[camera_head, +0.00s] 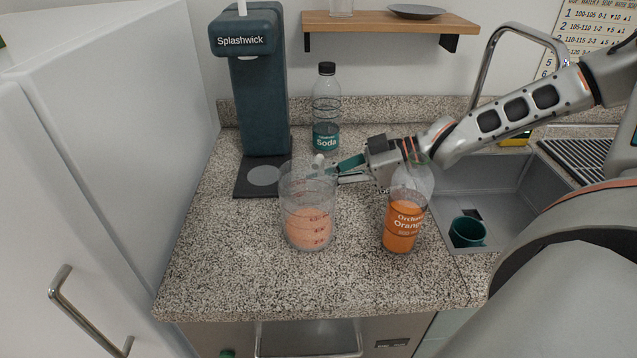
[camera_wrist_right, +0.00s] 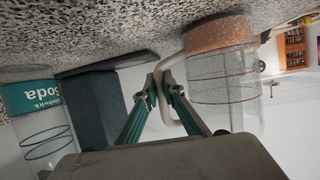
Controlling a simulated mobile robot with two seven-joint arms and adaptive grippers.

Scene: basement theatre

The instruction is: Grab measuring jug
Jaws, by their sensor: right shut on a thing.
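The measuring jug (camera_head: 308,222) is clear with red markings and holds orange liquid in its lower part. It stands upright on the speckled counter. My right gripper (camera_head: 334,170) reaches in from the right at the jug's upper part and is shut on its handle. In the right wrist view the fingertips (camera_wrist_right: 161,86) close on the pale handle (camera_wrist_right: 170,100), beside the clear jug wall (camera_wrist_right: 225,88). Part of the handle is hidden by the fingers in the head view. My left gripper is not in view.
An orange drink bottle (camera_head: 402,226) stands right of the jug, below my right wrist. A soda bottle (camera_head: 326,110) and a Splashwick dispenser (camera_head: 262,105) stand behind. A sink (camera_head: 505,200) with a teal cup (camera_head: 467,232) lies right. The front counter (camera_head: 300,285) is clear.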

